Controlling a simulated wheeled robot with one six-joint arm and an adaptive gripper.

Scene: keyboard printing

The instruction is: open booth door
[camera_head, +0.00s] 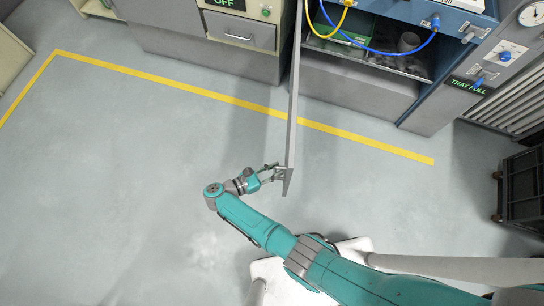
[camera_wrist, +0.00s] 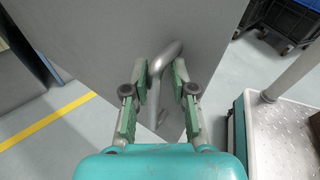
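The booth door (camera_head: 292,100) is a grey panel seen almost edge-on from above. It stands swung out from the booth (camera_head: 362,85) into the room, and the booth front is uncovered. My gripper (camera_head: 274,172) is at the door's near end, by its handle. In the wrist view, the door's face (camera_wrist: 105,40) fills the upper middle. The bent grey handle (camera_wrist: 168,55) lies between the two fingers of my gripper (camera_wrist: 160,75). The fingers stand apart around it, with a gap visible; firm contact does not show.
A grey cabinet with a drawer (camera_head: 242,32) stands left of the door. A dark cart (camera_head: 522,188) stands at the right. A yellow floor line (camera_head: 180,88) crosses before the machines. The floor left of the door is clear.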

